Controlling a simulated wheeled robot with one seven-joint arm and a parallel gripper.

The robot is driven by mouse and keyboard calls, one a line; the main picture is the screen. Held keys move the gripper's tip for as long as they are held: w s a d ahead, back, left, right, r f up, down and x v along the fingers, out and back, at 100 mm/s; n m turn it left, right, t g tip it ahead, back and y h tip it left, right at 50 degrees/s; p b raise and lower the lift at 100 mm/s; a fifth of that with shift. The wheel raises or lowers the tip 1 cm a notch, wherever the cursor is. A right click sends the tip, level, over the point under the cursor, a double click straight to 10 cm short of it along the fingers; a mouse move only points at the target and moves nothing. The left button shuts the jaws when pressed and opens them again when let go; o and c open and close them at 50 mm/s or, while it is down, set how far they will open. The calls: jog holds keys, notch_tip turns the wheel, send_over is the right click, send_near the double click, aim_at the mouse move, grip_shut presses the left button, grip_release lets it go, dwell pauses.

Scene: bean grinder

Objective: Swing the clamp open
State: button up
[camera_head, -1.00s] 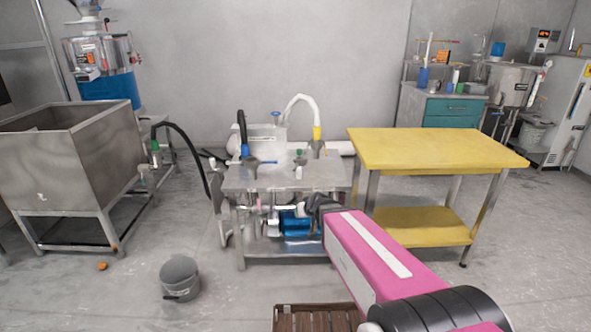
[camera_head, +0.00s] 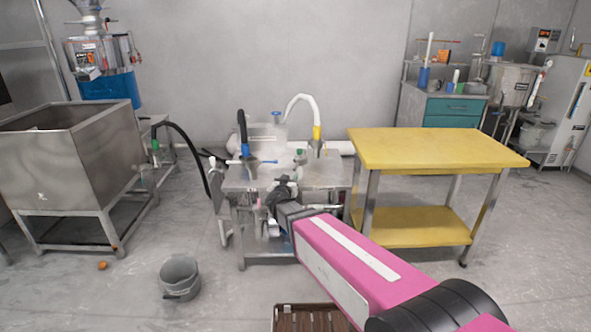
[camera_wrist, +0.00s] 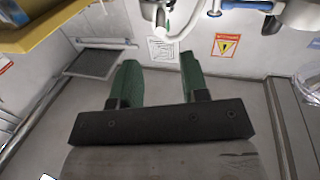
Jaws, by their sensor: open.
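My gripper (camera_wrist: 157,70) has two green fingers standing well apart with nothing between them in the wrist view. In the head view my dark gripper (camera_head: 281,190) is at the front edge of the small metal table (camera_head: 325,178), partly covering it. I cannot make out the clamp for certain.
A yellow table (camera_head: 430,150) stands to the right of the metal table. A large steel bin (camera_head: 70,150) is at the left, and a grey bucket (camera_head: 180,278) is on the floor. A black hose (camera_head: 190,150) runs between bin and metal table.

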aim_at(296, 166)
jog(key=x, duration=1)
jog(key=shift+w, duration=0.2)
grip_shut()
